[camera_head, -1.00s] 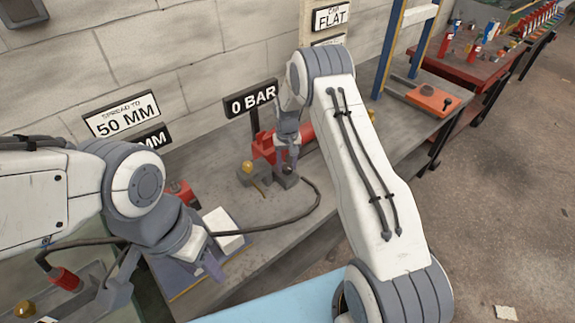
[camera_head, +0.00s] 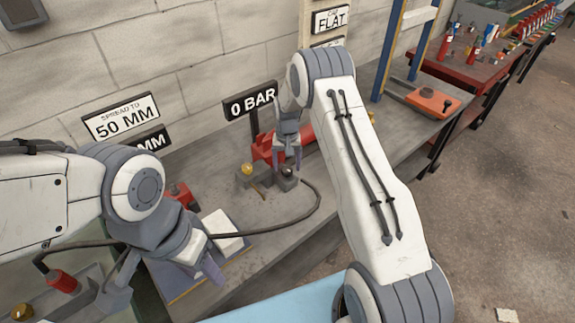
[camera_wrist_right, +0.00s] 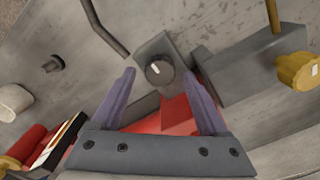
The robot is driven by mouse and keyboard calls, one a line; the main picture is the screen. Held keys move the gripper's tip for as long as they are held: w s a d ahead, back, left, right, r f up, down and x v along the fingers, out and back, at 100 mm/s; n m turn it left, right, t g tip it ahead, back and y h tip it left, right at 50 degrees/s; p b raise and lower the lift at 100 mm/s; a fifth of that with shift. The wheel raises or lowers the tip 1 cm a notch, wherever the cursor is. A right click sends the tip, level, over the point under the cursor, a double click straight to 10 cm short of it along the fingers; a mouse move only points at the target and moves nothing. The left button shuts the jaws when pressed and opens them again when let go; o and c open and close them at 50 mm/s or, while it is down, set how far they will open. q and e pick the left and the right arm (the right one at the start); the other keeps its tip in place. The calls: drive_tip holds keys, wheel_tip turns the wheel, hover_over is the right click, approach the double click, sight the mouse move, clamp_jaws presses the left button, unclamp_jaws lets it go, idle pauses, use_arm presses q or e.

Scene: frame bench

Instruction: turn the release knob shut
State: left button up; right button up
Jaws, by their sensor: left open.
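The release knob (camera_wrist_right: 158,71) is a small dark round knob with a white pointer mark, on a grey block (camera_wrist_right: 152,47). In the head view the knob (camera_head: 287,171) shows just below my right gripper (camera_head: 288,160). The right gripper is open; in the wrist view its two purple fingertips (camera_wrist_right: 159,82) stand either side of the knob with gaps. The white mark points slightly off the picture's vertical. I cannot tell the knob's shut position. My left gripper (camera_head: 196,262) is open, low at the left, over the bench's front, away from the knob.
A brass-coloured knob (camera_wrist_right: 299,71) sits on a block beside the release knob. A red cylinder (camera_head: 306,139) lies behind, near the "0 BAR" sign (camera_head: 251,101). A black hose (camera_head: 300,215) curves over the bench. A white pad (camera_head: 223,228) lies near my left gripper.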

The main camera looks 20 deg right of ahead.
sight(287, 169)
wheel_tip(287, 169, up, 10)
drive_tip(key=b, duration=0.1)
drive_tip(key=shift+r+b, duration=0.15)
drive_tip(key=shift+b, duration=0.15)
idle(0.3)
drive_tip(key=shift+s+a, duration=0.1)
